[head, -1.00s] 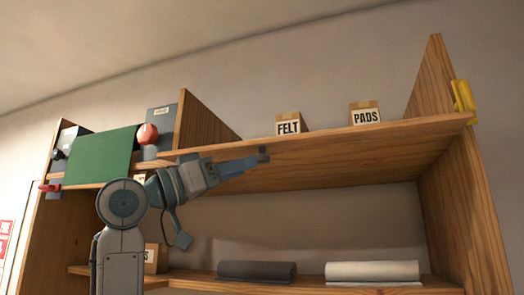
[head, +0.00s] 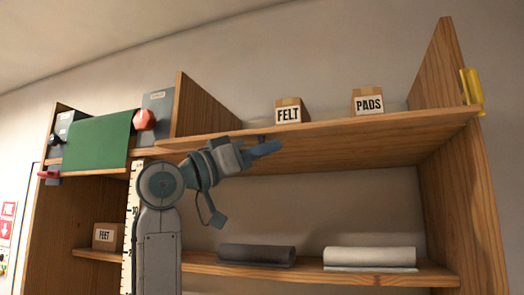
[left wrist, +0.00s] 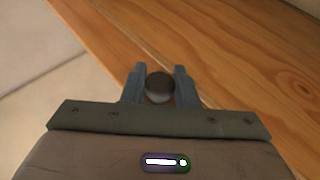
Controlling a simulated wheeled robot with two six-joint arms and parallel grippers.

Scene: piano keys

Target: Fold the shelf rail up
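The shelf's long wooden front board (head: 330,130) runs along the upper shelf in the head view; I cannot tell whether it is a separate folding rail. My left gripper (head: 270,150) is just below its left part. A dark round knob (left wrist: 159,87) shows between the fingertips of my left gripper (left wrist: 159,80) in the left wrist view, near the board's edge. The fingers are apart on either side of it; a firm grip does not show. A yellow catch (head: 471,90) is at the board's right end. My right gripper is out of view.
Boxes marked FELT (head: 288,111) and PADS (head: 367,101) stand on the upper shelf. A green cloth (head: 98,141) and a reddish ball-shaped thing (head: 144,120) are at the left. A dark roll (head: 257,255) and a white roll (head: 370,258) lie on the lower shelf.

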